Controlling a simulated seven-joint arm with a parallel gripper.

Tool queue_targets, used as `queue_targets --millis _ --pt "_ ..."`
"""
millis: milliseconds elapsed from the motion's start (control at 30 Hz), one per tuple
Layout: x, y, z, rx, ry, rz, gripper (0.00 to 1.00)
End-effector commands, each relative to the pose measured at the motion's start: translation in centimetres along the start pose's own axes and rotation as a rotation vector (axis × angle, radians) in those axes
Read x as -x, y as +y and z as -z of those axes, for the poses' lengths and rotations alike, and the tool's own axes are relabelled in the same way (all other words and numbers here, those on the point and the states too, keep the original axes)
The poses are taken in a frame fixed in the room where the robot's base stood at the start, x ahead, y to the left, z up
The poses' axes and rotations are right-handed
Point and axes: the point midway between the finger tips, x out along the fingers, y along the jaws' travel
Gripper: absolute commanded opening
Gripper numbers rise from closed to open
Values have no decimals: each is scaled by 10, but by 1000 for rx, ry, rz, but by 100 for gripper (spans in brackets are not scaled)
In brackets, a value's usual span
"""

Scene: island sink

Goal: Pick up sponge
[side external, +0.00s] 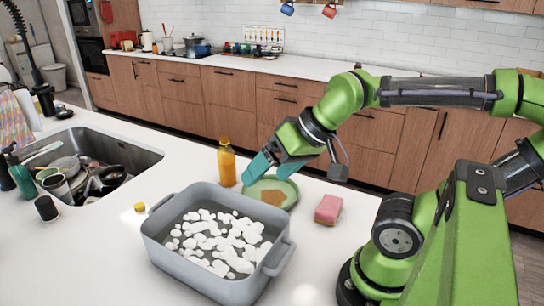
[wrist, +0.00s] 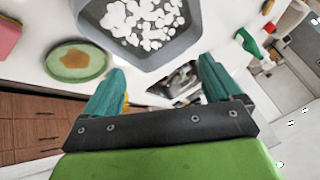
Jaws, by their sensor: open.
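The pink sponge (side external: 328,209) with a yellowish underside lies on the white counter, right of the green plate. In the wrist view its pink edge (wrist: 8,38) shows at the far left, cut off by the frame. My gripper (side external: 258,170) is open and empty, with teal fingers above the counter near the green plate, left of the sponge and apart from it. In the wrist view the two fingers (wrist: 160,82) stand wide apart with nothing between them.
A green plate (side external: 289,187) with a brown stain lies behind the grey tub (side external: 160,247) of white foam. A sink (side external: 140,160) holds dishes. Counter around the sponge is clear.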

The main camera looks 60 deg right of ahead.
Motion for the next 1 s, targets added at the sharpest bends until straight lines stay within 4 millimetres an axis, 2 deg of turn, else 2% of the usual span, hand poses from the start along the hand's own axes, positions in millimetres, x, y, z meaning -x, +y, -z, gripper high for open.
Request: queue_targets --millis 167,267,367,467,500,600,700,767,833,1000 --pt "-1 4 2 -16 -1 -11 92" --pt "-10 28 12 -102 -24 -67 92" --pt "-19 73 28 -266 -68 -169 92" --pt "-21 132 38 -493 -126 -295 92" --pt "-19 156 38 -586 -148 -346 92" --pt "-11 209 33 -803 -196 -466 92" --pt "0 246 25 -977 -230 -566 92" --pt "7 260 21 -1057 -242 -614 92" --pt "12 263 20 -1108 -242 -645 92" --pt "-6 268 7 -1133 -249 -650 92"
